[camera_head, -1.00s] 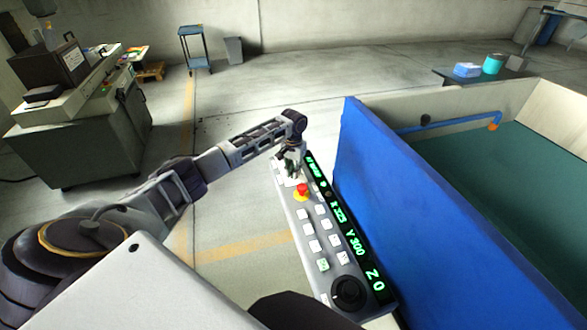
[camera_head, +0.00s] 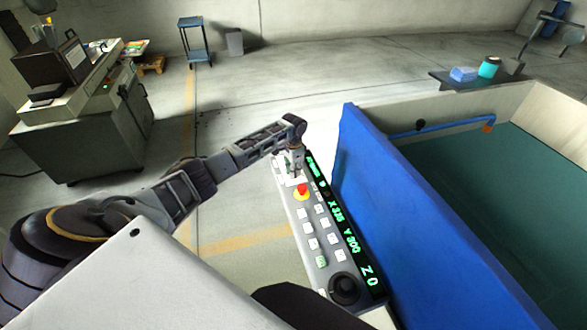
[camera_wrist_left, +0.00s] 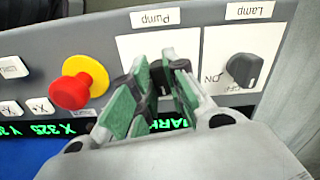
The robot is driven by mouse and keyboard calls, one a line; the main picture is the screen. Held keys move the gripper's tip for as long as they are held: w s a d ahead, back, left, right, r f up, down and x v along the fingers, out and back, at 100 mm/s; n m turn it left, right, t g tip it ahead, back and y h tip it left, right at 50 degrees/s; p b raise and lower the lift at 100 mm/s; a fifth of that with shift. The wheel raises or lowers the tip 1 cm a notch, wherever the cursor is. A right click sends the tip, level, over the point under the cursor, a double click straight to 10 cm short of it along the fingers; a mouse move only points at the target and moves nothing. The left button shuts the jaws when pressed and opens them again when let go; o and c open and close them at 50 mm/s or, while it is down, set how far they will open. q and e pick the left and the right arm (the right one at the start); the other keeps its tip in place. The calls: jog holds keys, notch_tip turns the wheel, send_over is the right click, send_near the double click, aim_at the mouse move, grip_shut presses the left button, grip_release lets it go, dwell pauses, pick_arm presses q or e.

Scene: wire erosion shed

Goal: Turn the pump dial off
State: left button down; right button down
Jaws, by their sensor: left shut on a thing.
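The pump dial (camera_wrist_left: 157,73) is a dark knob on a white plate labelled "Pump" (camera_wrist_left: 157,18) in the left wrist view. My left gripper (camera_wrist_left: 155,88) has its green-padded fingers around it, shut on it. The fingers hide most of the dial, so I cannot tell its setting. In the head view my left gripper (camera_head: 295,174) is at the far end of the grey control panel (camera_head: 296,222), and the dial is hidden there. My right gripper is not in view.
A lamp dial (camera_wrist_left: 243,70) sits beside the pump dial. A red emergency button (camera_wrist_left: 82,84) on a yellow base is on the other side. A blue machine wall (camera_head: 390,210) rises right of the panel. Open floor lies to the left.

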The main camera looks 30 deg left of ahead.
pick_arm(q)
jog(key=shift+w+r+m+p, duration=0.1)
jog(key=shift+m+p, duration=0.25)
jog(key=shift+m, duration=0.75)
jog(key=c, duration=1.4)
grip_release()
jog(key=shift+r, duration=5.95)
